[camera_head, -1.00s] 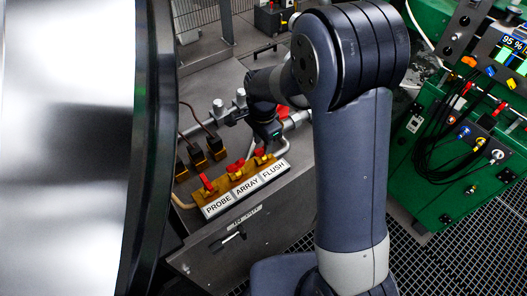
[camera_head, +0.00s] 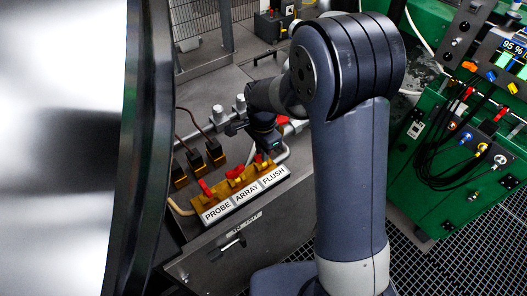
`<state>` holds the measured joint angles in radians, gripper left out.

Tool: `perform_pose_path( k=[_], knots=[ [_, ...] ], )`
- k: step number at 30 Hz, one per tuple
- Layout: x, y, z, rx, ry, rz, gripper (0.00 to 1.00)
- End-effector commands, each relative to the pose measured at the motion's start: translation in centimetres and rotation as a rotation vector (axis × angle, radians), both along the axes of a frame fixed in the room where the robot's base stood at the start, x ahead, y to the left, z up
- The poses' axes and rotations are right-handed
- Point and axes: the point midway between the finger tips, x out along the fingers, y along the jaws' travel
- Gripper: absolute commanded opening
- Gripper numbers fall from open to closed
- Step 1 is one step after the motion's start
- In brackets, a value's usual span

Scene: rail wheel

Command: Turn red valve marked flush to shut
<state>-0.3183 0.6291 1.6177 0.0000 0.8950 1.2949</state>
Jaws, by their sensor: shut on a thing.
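A yellow-brown valve block carries three red-handled valves above a white label strip marked PROBE, ARRAY and FLUSH. The flush valve (camera_head: 259,159) is at the right end, above the FLUSH label (camera_head: 273,176), and is mostly hidden by my gripper. My gripper (camera_head: 264,153) points down on it and is shut on its red handle; the fingertips are small and partly hidden, so the handle's exact angle cannot be told. The array valve (camera_head: 234,173) and the probe valve (camera_head: 205,188) stand to the left, apart from my gripper.
A grey pipe with fittings (camera_head: 222,118) runs behind the valves. Black blocks with cables (camera_head: 195,160) stand at left. A large shiny wheel (camera_head: 60,140) fills the left side. A green cabinet with cables (camera_head: 430,185) stands at right. Grating floor (camera_head: 440,255) lies in front of it.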

Motion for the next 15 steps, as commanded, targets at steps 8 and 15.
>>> perform_pose_path(
  k=[8, 15],
  knots=[
    [0.01, 0.0, 0.0, 0.0, 0.0, -0.081, 0.0],
    [0.02, 0.0, 0.01, 0.0, -0.001, -0.336, 0.0]
  ],
)
